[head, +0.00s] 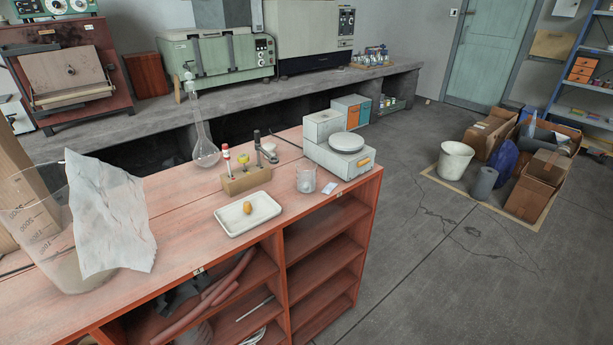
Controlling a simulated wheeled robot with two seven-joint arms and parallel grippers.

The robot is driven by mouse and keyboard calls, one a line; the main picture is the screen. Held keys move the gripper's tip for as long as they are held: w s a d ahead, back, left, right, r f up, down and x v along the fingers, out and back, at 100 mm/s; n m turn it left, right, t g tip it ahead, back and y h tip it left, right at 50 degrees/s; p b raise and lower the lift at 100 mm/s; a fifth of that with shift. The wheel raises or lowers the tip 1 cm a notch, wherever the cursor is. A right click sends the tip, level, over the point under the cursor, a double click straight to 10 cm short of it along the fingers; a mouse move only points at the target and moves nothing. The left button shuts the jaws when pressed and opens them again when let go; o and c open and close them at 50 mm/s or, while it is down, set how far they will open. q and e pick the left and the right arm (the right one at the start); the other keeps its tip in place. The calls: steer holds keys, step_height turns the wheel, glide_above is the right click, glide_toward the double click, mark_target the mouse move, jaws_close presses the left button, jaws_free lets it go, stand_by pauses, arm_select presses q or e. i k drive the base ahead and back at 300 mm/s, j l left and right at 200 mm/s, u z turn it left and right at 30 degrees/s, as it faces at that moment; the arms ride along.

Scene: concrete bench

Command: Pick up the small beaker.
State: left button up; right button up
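The small beaker (306,180) is a clear glass cup standing upright on the red wooden bench top, near its front right edge. It seems to hold a little pale material at the bottom, but I cannot tell what. A small white card (329,188) lies to its right. Neither of my grippers is in the head view, and nothing touches the beaker.
A balance (340,158) stands behind the beaker. A round flask (206,152) and a large beaker (45,225) with paper (110,215) stand further left.

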mark_target(306, 177)
steer(key=i+l+u, duration=0.1)
steer(key=l, duration=0.3)
steer(key=i+l, duration=0.25)
steer(key=l, duration=0.2)
steer(key=i+l+u, duration=0.15)
steer(key=l, duration=0.25)
steer(key=i+l+u, duration=0.1)
steer(key=l, duration=0.35)
steer(key=i+l+u, duration=0.1)
steer(key=l, duration=0.35)
steer(key=i+l, duration=0.2)
steer(key=l, duration=0.25)
steer(key=i+l+u, duration=0.15)
steer(key=l, duration=0.3)
steer(key=k, duration=0.05)
